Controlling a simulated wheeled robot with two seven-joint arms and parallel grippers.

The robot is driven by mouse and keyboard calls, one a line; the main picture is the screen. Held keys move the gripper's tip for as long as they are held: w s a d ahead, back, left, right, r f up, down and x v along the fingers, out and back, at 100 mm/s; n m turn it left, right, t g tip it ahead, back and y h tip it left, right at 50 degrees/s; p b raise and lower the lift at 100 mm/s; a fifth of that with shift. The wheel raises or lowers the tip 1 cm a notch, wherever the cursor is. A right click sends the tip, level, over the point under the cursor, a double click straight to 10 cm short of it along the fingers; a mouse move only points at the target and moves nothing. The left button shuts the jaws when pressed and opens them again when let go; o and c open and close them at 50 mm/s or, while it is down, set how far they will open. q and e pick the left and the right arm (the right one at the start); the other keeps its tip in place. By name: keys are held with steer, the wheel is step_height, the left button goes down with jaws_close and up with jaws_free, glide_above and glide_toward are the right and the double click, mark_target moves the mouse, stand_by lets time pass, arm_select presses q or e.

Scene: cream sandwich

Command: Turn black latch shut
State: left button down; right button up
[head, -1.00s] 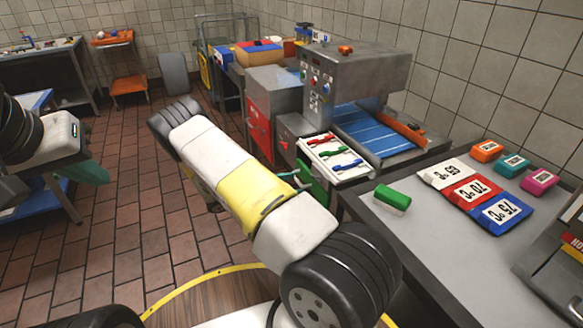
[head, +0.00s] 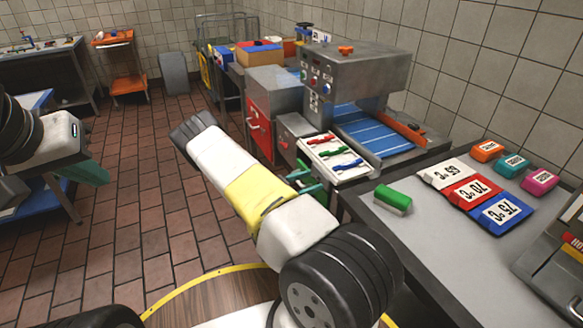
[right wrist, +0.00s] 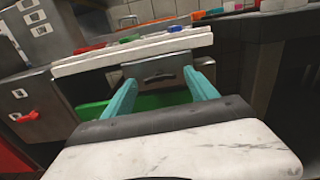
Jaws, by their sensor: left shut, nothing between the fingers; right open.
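A small black latch (right wrist: 158,77) sits on a grey metal panel in the right wrist view, below a white board. It lies between and just ahead of the teal fingers of my right gripper (right wrist: 160,88), which is open with nothing between its fingertips that I can see held. Contact with the latch cannot be told. In the head view my right gripper (head: 312,186) is partly hidden by my forearm, beside the machine's front, and the latch cannot be made out. My left gripper (head: 88,174) is shut and empty at the left, far from the machine.
The white board (head: 336,166) carries red, green and blue levers. A blue conveyor (head: 372,132) runs under the grey machine (head: 350,75). A red cabinet (head: 262,128) stands to the left.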

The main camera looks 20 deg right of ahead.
steer(key=c, duration=1.4)
steer(key=shift+o, duration=0.2)
steer(key=shift+n, duration=0.3)
steer(key=n, duration=0.3)
steer(key=shift+n, duration=0.3)
steer(key=n, duration=0.4)
steer(key=shift+n, duration=0.3)
steer(key=n, duration=0.4)
steer(key=shift+n, duration=2.4)
